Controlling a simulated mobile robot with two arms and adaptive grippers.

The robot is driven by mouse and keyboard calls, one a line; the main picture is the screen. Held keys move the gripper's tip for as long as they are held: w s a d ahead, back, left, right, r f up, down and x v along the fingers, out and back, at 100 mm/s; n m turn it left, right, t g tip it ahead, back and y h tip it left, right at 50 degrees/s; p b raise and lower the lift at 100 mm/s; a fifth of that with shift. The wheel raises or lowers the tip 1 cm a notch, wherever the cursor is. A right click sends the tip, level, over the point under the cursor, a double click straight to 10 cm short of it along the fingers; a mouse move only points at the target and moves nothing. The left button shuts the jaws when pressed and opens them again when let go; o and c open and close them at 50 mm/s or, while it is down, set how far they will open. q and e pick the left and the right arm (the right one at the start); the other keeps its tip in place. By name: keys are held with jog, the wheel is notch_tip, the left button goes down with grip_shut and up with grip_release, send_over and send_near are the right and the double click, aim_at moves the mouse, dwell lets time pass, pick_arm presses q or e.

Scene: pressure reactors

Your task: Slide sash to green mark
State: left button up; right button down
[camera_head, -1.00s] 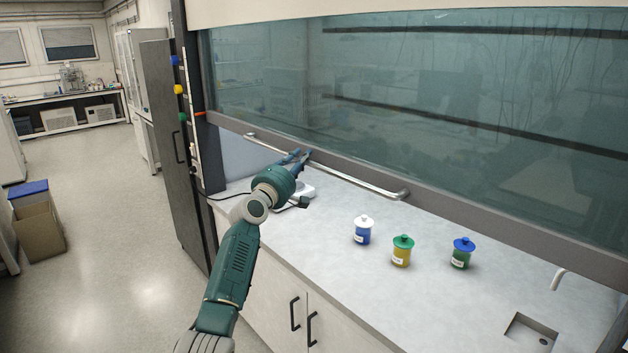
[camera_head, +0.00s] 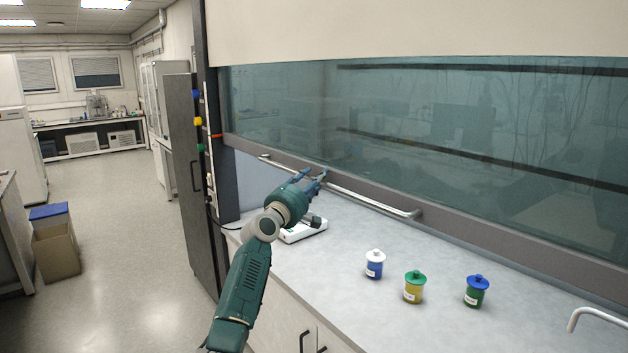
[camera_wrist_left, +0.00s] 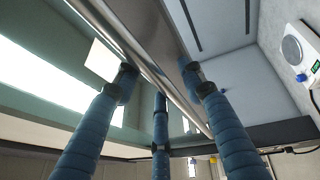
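The sash (camera_head: 430,120) is a tinted glass pane with a grey lower rail (camera_head: 470,212) and a long metal handle bar (camera_head: 375,202). It stands partly raised over the worktop. On the post at its left are blue, yellow and green marks; the green mark (camera_head: 200,148) is lowest. An orange pointer (camera_head: 216,136) beside the rail's left end sits between yellow and green heights in the picture. My left gripper (camera_head: 316,177) is at the bar's left half. In the left wrist view the bar (camera_wrist_left: 150,62) runs between its spread fingers (camera_wrist_left: 159,74). My right gripper is out of view.
A white device (camera_head: 303,232) stands on the worktop (camera_head: 340,270) below my gripper. Jars with white (camera_head: 374,265), green (camera_head: 414,288) and blue lids (camera_head: 476,292) stand further right. A tap (camera_head: 595,316) is at the right edge.

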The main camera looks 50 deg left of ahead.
pick_arm(q)
jog(key=v, duration=1.2)
dwell(0.4)
